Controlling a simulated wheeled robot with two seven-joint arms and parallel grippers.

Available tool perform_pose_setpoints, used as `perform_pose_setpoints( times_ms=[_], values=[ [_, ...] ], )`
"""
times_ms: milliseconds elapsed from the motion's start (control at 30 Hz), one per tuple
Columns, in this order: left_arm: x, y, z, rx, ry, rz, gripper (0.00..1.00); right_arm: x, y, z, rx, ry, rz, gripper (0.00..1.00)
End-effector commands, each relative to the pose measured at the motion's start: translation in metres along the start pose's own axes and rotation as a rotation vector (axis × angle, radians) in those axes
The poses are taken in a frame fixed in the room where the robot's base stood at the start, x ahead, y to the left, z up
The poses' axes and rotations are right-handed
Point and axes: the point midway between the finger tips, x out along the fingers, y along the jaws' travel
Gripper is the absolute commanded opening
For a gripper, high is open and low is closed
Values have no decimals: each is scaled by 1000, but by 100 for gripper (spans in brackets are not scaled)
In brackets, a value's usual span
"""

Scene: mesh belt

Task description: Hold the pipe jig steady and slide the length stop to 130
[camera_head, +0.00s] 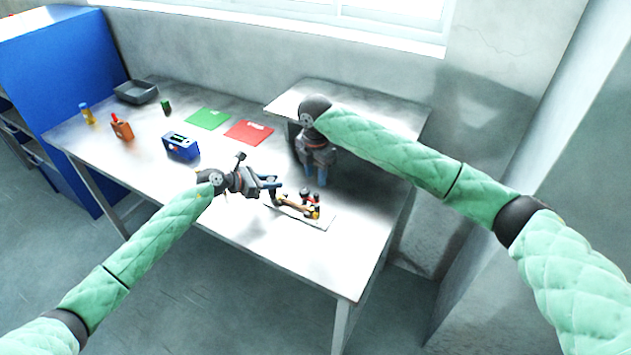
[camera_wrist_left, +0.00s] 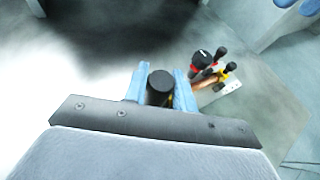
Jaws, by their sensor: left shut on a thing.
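The pipe jig (camera_head: 318,221) is a pale plate with a copper-coloured pipe and several black, red and yellow knobs on it. It lies near the right front edge of the table. In the left wrist view the jig (camera_wrist_left: 228,87) shows to the right of my fingers. My left gripper (camera_head: 274,186) is shut on a black cylindrical knob (camera_wrist_left: 160,82) at the jig's left end. My right gripper (camera_head: 323,182) points down just behind the jig, apart from it; its finger gap is too small to judge. The length stop and its scale marks are too small to make out.
On the table (camera_head: 240,215) stand a blue box (camera_head: 181,146), an orange container (camera_head: 122,128), a yellow bottle (camera_head: 87,114) and a grey tray (camera_head: 136,92). A green mat (camera_head: 208,119) and a red mat (camera_head: 249,132) lie behind. The table's left front is clear.

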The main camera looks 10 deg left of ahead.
Motion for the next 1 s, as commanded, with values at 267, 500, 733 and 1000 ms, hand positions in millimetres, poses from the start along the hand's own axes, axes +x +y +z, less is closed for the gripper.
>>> perform_pose_setpoints(
  times_ms=[267, 500, 733, 1000],
  values=[
    [0, 0, 0, 0, 1, 1, 0, -3, 0, 0, 0, 0, 0, 37],
    [0, 0, 0, 0, 1, 1, 44, -2, 0, 0, -1, 0, 0, 37],
    [0, 0, 0, 0, 0, 0, 52, -2, 0, 0, -1, 0, 0, 37],
    [-12, 0, -1, 0, 1, 0, 52, -2, 0, 0, -1, 0, 0, 37]
  ],
)
